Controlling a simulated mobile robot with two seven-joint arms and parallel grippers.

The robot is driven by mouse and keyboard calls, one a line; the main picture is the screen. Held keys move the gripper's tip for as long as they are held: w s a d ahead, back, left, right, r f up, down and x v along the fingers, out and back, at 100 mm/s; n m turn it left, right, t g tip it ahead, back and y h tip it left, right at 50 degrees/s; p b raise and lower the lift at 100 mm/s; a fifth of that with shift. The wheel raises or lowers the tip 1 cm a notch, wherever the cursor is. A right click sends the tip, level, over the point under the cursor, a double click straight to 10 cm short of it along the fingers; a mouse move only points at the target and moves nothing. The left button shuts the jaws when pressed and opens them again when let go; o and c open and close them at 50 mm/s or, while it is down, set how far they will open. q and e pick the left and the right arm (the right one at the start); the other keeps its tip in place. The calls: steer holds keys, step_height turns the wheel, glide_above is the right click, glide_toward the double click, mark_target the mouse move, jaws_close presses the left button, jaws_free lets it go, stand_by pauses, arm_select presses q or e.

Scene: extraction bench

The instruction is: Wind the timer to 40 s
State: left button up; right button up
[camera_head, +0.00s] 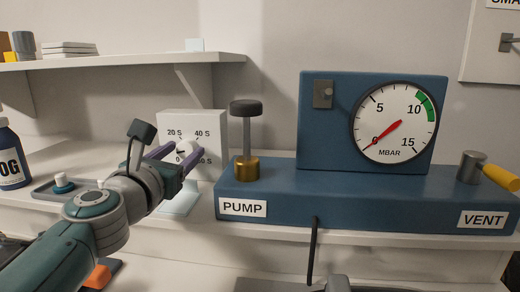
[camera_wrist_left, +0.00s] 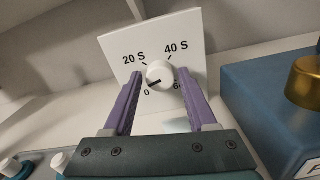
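The timer (camera_head: 205,122) is a white box on the bench at the left, with black marks for 0, 20 S, 40 S and 60 S on its face. It also shows in the left wrist view (camera_wrist_left: 192,40). Its round white knob (camera_wrist_left: 160,73) has a black pointer directed to the lower left, near the 0 mark. My left gripper (camera_wrist_left: 160,76) has its purple fingers open, one on each side of the knob. I cannot tell whether they touch it. In the head view, my left gripper (camera_head: 184,151) partly covers the timer's face. My right gripper is not in view.
Just right of the timer stands a blue pump unit (camera_head: 350,205) with a brass-and-black plunger (camera_head: 246,135), a pressure gauge (camera_head: 393,123) reading about 0 and a yellow-handled vent valve (camera_head: 472,167). A bottle (camera_head: 8,155) stands at far left. A shelf (camera_head: 120,63) hangs above.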

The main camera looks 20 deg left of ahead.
arm_select(q)
jaws_close()
stand_by(1.5)
steer(key=shift+o, duration=1.6)
jaws_free()
steer(key=shift+s, duration=0.15)
steer(key=p+v, duration=0.1)
steer(key=v, duration=0.8)
steer(key=shift+s+d, duration=0.15)
steer(key=shift+s, duration=0.15)
